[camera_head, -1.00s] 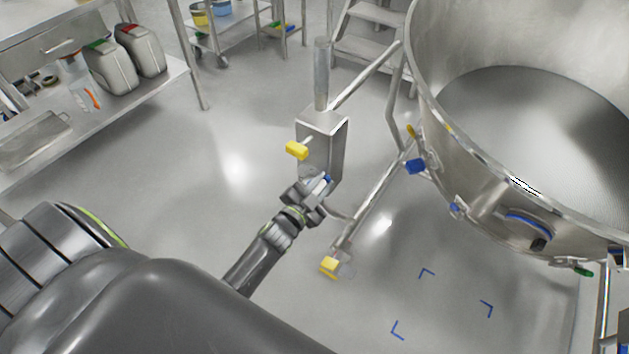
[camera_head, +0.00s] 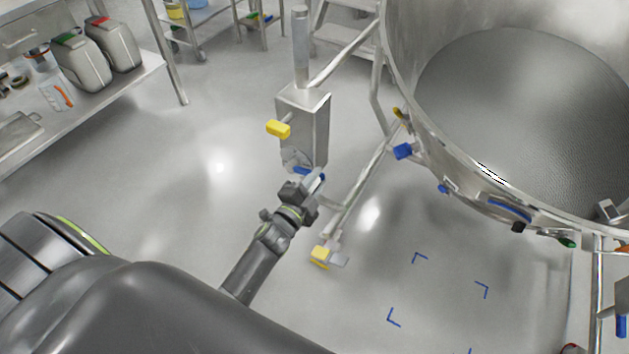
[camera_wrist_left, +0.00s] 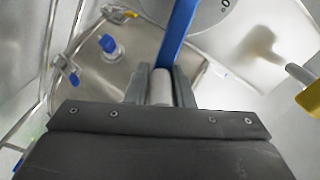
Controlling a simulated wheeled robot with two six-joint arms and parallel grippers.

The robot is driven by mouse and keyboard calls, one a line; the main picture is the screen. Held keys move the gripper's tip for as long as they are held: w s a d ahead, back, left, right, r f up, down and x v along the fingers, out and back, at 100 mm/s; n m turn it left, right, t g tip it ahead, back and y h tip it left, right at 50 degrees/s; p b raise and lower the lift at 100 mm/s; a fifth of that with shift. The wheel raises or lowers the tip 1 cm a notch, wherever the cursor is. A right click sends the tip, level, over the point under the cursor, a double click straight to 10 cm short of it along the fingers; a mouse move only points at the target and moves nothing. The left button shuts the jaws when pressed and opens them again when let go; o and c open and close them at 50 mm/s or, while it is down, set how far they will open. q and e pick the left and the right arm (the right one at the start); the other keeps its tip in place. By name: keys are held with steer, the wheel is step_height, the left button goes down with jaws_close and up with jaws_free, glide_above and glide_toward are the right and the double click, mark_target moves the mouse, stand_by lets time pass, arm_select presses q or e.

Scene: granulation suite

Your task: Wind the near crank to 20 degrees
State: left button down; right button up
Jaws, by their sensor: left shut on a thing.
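The near crank is on the lower part of a grey metal box on a post (camera_head: 304,125). Its blue arm (camera_head: 309,174) shows just beyond my left gripper (camera_head: 315,184), and in the left wrist view the blue arm (camera_wrist_left: 181,32) runs up over a round pale dial (camera_wrist_left: 208,12). A "0" mark shows on the dial; the rest of the scale is hidden or out of frame. My left gripper is shut on the crank's pale cylindrical handle (camera_wrist_left: 161,87), which sits between both fingers. My right gripper is not in view.
A yellow knob (camera_head: 278,129) sticks out from the box's left side. A large steel vessel (camera_head: 450,165) with blue fittings stands at right. A yellow pedal-like block (camera_head: 320,254) is near the floor. A shelf with jugs (camera_head: 85,62) is at left. Open floor lies between.

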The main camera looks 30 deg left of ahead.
arm_select(q)
steer(key=shift+s+f, duration=0.15)
steer(key=shift+f, duration=0.35)
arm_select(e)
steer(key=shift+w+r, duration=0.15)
arm_select(q)
steer(key=c, duration=1.3)
jaws_free()
steer(key=shift+d, duration=0.1)
steer(key=shift+r, duration=0.15)
steer(key=shift+s, duration=0.2)
steer(key=s, duration=0.5)
steer(key=s+a, duration=0.1)
steer(key=s, duration=1)
steer(key=shift+s+a+p, duration=0.2)
steer(key=shift+s+p, duration=0.2)
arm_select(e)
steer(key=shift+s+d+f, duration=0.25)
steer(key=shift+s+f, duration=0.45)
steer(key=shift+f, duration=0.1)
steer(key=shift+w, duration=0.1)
